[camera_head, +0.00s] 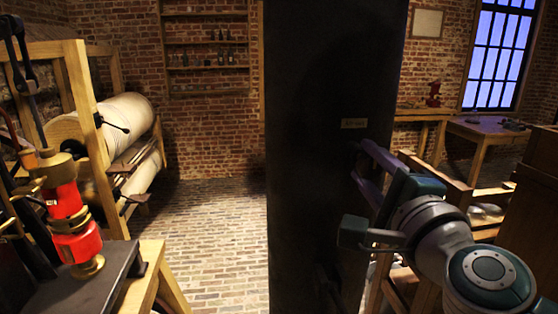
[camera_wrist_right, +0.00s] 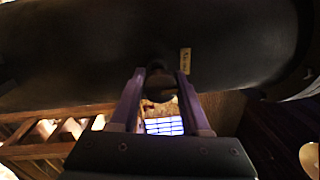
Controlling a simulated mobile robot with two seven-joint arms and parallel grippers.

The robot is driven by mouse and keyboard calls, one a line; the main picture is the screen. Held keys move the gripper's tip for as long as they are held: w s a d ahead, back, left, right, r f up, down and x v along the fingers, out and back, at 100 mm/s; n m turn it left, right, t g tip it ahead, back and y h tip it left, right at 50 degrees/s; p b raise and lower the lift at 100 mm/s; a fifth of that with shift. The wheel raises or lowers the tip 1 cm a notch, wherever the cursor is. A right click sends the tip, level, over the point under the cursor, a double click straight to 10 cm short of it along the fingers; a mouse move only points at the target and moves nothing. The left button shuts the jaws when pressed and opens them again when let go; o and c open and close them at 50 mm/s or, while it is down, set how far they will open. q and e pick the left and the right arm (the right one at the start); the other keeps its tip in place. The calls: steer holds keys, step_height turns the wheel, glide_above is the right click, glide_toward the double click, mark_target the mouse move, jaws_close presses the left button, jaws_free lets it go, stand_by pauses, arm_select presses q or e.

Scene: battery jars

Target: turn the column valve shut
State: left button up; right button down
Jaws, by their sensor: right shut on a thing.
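The dark column (camera_head: 330,90) stands upright in the middle of the head view and fills the top of the right wrist view (camera_wrist_right: 90,50). A small pale label (camera_head: 354,123) is on it and also shows in the wrist view (camera_wrist_right: 185,61). The valve (camera_wrist_right: 160,84) is a small dark knob on the column, beside the label in the wrist view. My right gripper (camera_head: 361,160) reaches the column from the right, its purple fingers (camera_wrist_right: 160,76) shut on the valve, one on each side. The valve's turn angle is too dark to tell. My left gripper is not in view.
A red and brass apparatus (camera_head: 70,215) stands on a dark bench at the left. Behind it is a wooden frame with large pale rolls (camera_head: 125,115). Wooden furniture (camera_head: 455,185) is close to my right arm. The brick floor (camera_head: 215,240) left of the column is clear.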

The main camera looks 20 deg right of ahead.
steer(key=shift+c, duration=1.9)
jaws_free()
steer(key=b+v, duration=0.2)
steer(key=v, duration=0.8)
